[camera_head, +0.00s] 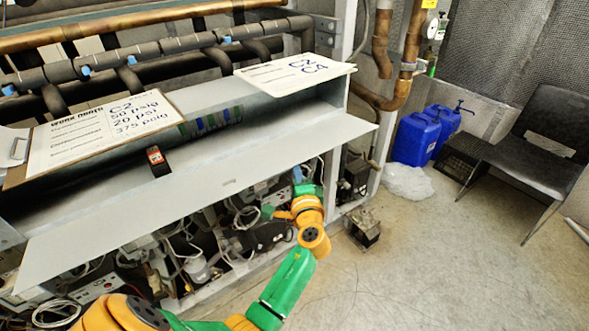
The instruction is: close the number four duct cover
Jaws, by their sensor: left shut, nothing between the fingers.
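The duct cover (225,183) is a long, light grey panel in the camera_head view. It sticks out from the front of the open duct (350,92), sloping across the rack, with a small slot near its middle. No number shows on it. Several coloured strips show inside the duct. My left gripper (298,177) is shut and empty, just beyond the panel's front edge, towards its right end. Its fingertips are small and partly lost against the machinery, so I cannot tell if they touch the panel. My right gripper is not in view.
Compressor parts and cables (205,262) fill the rack below. Blue jugs (416,138) and a black chair (540,147) stand right. The floor (440,250) is mostly clear.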

